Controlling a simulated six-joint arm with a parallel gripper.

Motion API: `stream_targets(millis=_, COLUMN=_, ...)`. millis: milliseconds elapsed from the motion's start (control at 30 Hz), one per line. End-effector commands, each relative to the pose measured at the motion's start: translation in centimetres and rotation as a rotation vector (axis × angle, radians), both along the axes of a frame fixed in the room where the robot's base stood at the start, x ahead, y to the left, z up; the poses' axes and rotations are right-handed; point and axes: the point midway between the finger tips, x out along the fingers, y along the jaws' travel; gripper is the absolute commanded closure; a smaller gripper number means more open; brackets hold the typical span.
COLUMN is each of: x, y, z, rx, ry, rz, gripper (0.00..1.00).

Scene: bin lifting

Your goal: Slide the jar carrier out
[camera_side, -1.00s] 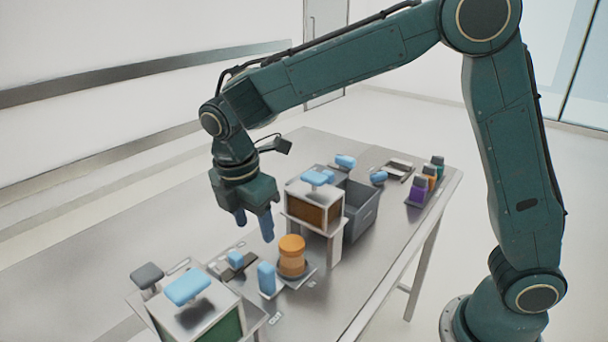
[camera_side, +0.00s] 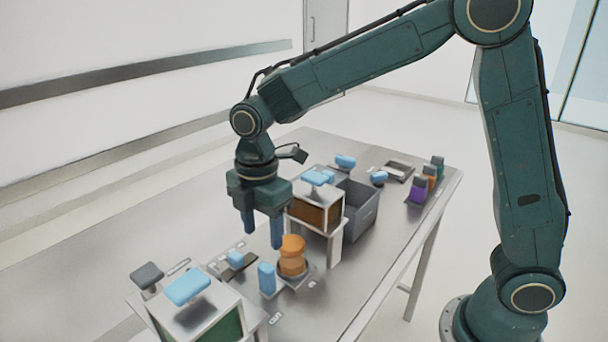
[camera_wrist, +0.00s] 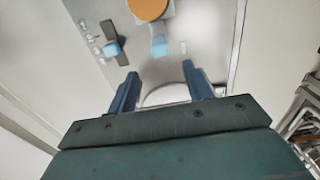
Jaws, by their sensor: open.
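The orange jar (camera_side: 292,262) stands upright on a grey plate (camera_side: 305,280) in the middle of the table. A blue upright handle (camera_side: 267,278) is at the plate's near-left end; I take plate and handle as the jar carrier. My gripper (camera_side: 263,238) points down with its blue fingers apart and empty, above and behind the handle in the side view. In the wrist view the handle (camera_wrist: 158,45) shows just beyond the open gripper (camera_wrist: 160,70), between the fingers' lines, with the jar (camera_wrist: 147,8) cut off at the top edge.
A blue knob on a dark plate (camera_side: 237,262) lies left of the carrier. A blue-handled box (camera_side: 195,310) stands in front, another box (camera_side: 316,210) close behind the jar. A grey bin (camera_side: 360,210) and colored bottles (camera_side: 420,188) are farther back. The table's left side is clear.

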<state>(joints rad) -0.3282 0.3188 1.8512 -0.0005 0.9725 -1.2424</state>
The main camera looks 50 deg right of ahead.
Motion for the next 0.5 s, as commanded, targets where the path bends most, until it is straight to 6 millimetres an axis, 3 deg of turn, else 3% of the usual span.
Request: stream_targets(millis=500, x=-0.1, y=0.0, z=-7.8, rx=-0.002, ry=0.003, rz=0.001, gripper=0.49)
